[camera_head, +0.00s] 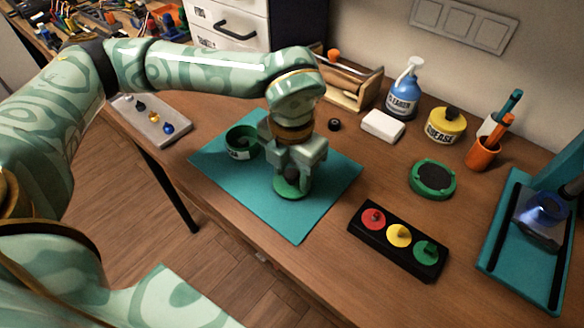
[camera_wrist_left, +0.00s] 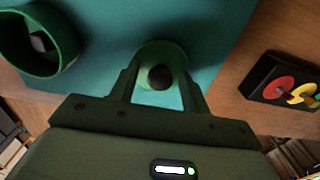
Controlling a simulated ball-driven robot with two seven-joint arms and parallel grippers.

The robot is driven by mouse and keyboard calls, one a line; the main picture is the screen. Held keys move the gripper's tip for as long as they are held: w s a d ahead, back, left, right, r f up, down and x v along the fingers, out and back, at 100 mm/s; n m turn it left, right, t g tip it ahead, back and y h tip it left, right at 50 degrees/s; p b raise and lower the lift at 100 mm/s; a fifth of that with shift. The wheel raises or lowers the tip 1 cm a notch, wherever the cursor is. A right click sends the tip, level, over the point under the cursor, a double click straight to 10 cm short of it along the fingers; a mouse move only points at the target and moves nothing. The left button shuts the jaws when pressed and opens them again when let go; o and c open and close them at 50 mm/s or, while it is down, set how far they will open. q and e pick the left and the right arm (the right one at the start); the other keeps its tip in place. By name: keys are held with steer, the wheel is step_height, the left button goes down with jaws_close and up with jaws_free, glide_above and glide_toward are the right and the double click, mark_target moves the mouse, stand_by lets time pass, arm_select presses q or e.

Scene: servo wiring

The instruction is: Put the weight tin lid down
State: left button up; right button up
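The round green weight tin lid (camera_head: 291,189) with a dark knob lies on the teal mat (camera_head: 300,225), seemingly flat. In the left wrist view the lid (camera_wrist_left: 162,50) and its knob (camera_wrist_left: 160,77) lie between my fingers. My left gripper (camera_head: 293,176) points down right over the lid. Its fingers stand apart on both sides of the knob, with a gap showing. The open green tin (camera_head: 241,152) stands on the mat to the left, with something grey inside in the left wrist view (camera_wrist_left: 38,72). My right gripper is not in view.
A black tray (camera_head: 370,248) with red, yellow and green discs lies right of the mat. A green round dish (camera_head: 432,193), a yellow grease pot (camera_head: 446,127), a blue spray bottle (camera_head: 403,98) and an orange cup (camera_head: 481,153) stand farther right. The mat's front is clear.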

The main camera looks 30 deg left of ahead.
mark_target(292, 173)
arm_select(q)
step_height(292, 173, up, 12)
steer(key=p, duration=0.3)
steer(key=shift+r+p, duration=0.15)
steer(key=shift+p, duration=0.15)
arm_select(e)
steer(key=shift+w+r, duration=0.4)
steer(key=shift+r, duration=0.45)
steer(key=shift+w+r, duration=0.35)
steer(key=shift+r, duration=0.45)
